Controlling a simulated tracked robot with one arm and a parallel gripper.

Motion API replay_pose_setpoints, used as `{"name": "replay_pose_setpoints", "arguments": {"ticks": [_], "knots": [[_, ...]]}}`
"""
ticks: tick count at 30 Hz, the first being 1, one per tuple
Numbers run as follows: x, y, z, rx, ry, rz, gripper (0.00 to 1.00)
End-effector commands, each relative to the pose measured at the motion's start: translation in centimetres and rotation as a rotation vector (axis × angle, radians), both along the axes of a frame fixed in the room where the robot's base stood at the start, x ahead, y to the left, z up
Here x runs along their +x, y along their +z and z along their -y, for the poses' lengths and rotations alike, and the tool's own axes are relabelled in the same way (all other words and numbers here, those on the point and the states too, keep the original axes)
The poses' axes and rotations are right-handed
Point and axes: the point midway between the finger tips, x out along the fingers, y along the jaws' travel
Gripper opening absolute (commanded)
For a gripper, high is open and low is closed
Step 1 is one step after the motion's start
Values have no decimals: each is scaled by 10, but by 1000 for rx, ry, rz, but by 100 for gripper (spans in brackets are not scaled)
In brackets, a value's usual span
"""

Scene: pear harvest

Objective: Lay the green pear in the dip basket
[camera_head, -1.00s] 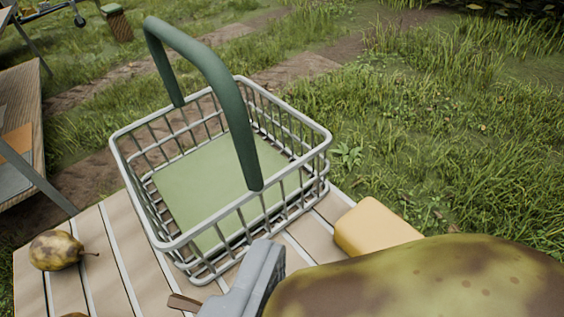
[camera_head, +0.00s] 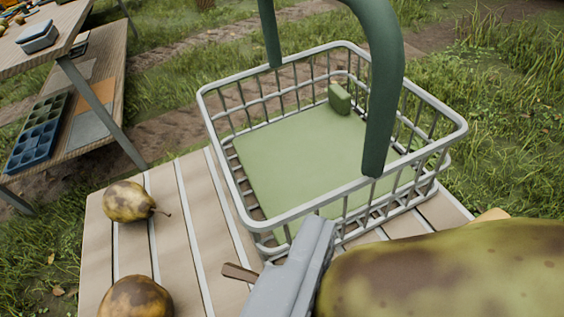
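A large green pear with brown blotches (camera_head: 450,275) fills the lower right, close to the camera. One grey finger of my gripper (camera_head: 300,270) lies against its left side, with a brown stem showing beside the finger. The other finger is hidden behind the pear; my gripper appears shut on it. The dip basket (camera_head: 228,185) is a grey wire basket with a green handle and a flat green bottom. It stands on a slatted table beyond the pear. The pear is in front of the basket's near rim, not inside it.
Two brownish pears, one (camera_head: 129,201) at the table's left and one (camera_head: 136,298) nearer, lie on the slatted table (camera_head: 200,235). A wooden shelf (camera_head: 95,75) with a blue tray (camera_head: 38,135) stands left.

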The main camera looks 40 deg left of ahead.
Motion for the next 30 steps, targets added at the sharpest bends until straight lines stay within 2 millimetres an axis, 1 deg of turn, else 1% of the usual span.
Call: {"name": "replay_pose_setpoints", "arguments": {"ticks": [1,5,13,21,27,30], "knots": [[2,-8,-7,0,16,6,44],[3,-14,-25,1,63,5,44],[2,-21,-63,-1,161,8,44],[-6,-24,-103,0,270,5,44],[-12,-21,-123,0,328,5,44],[-14,-20,-129,0,343,5,44]]}}
